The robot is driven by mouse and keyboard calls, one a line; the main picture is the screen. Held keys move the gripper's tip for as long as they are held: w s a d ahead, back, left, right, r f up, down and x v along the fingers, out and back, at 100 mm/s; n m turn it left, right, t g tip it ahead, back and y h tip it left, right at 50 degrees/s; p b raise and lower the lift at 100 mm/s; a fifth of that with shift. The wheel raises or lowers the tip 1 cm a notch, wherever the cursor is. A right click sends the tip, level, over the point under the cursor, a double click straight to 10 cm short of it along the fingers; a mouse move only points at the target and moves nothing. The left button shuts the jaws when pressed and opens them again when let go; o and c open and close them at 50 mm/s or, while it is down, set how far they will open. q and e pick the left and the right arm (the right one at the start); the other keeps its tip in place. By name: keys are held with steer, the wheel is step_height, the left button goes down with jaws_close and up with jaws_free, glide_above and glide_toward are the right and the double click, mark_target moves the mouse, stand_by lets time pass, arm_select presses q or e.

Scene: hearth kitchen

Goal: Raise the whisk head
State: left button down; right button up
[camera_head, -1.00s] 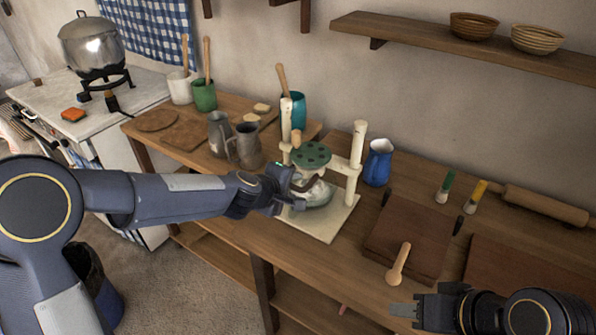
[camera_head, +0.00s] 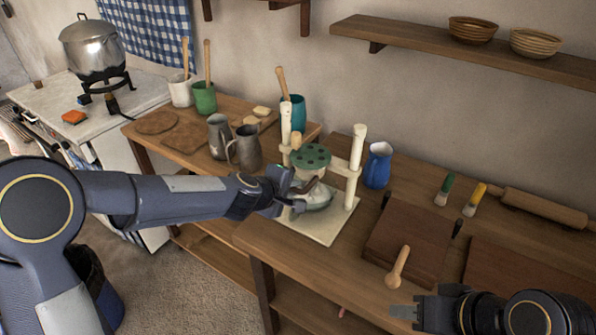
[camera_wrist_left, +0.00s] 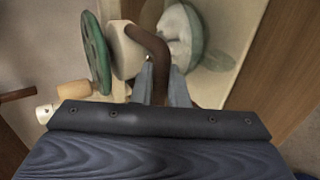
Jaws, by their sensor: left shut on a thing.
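The whisk stand has cream posts and a crossbar (camera_head: 344,168) on a pale base board (camera_head: 322,232). A green disc with dark holes (camera_head: 311,157) sits between the posts, above a glass bowl (camera_head: 316,200). In the left wrist view the disc (camera_wrist_left: 95,52) stands beside a cream hub (camera_wrist_left: 124,52) with a brown curved handle (camera_wrist_left: 150,42). My left gripper (camera_head: 296,190) is shut on this handle; its fingers (camera_wrist_left: 163,84) close around it. The bowl (camera_wrist_left: 187,40) lies just beyond. The whisk head itself is mostly hidden. My right gripper (camera_head: 403,312) is at the front right, apart from the stand.
A blue jug (camera_head: 377,166) stands right of the stand. Grey metal jugs (camera_head: 246,147) stand behind left. A brown board (camera_head: 410,240), a wooden pestle-like tool (camera_head: 398,267), two brushes (camera_head: 474,198) and a rolling pin (camera_head: 544,208) lie to the right.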

arm_select(q)
steer(key=shift+r+p, duration=3.45)
steer(key=shift+r, duration=0.4)
steer(key=c, duration=1.3)
jaws_free()
steer(key=shift+f, duration=0.2)
steer(key=p+v, duration=0.1)
steer(key=v, duration=0.6)
steer(key=shift+a, duration=0.1)
